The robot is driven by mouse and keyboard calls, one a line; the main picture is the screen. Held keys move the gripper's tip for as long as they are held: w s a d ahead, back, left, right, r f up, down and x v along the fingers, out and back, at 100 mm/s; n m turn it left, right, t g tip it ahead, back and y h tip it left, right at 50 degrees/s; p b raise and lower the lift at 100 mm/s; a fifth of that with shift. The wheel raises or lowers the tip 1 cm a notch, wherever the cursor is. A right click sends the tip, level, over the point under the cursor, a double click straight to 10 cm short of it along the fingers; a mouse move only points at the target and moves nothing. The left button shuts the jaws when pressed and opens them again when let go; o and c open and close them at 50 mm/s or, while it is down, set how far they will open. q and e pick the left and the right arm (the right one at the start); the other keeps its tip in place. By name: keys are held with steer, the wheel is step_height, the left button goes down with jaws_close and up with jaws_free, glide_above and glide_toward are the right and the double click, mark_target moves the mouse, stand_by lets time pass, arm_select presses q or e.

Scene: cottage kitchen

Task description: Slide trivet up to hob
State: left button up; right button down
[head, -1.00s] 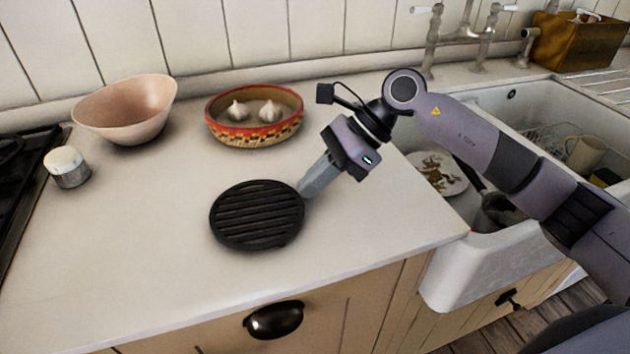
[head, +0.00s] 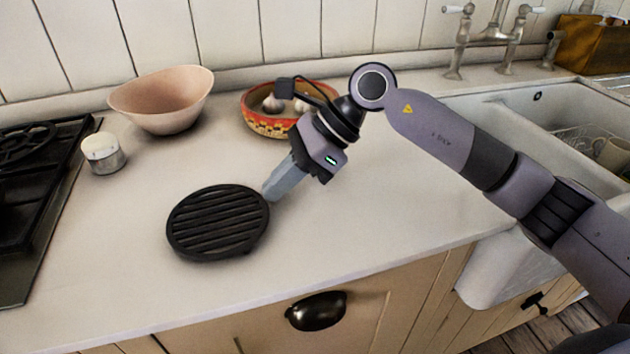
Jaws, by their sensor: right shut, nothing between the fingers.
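The trivet (head: 218,222) is a round black ridged disc lying flat on the pale worktop, near its front edge. The black hob (head: 40,200) is at the left edge of the head view, with a stretch of bare worktop between it and the trivet. My right gripper (head: 268,193) is shut and empty. Its fingertips are low at the trivet's right rim and look to be touching it. My left gripper is not in view.
A small white-topped jar (head: 103,154) stands beside the hob, behind the trivet's path-side worktop. A pink bowl (head: 163,100) stands at the back. A patterned red dish (head: 268,122) with garlic is partly hidden behind my right arm. The sink (head: 490,265) is at right.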

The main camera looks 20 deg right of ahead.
mark_target(185, 207)
steer(key=a+b, duration=0.2)
steer(key=a, duration=1)
steer(key=shift+w+a, duration=0.1)
steer(key=shift+a, duration=0.25)
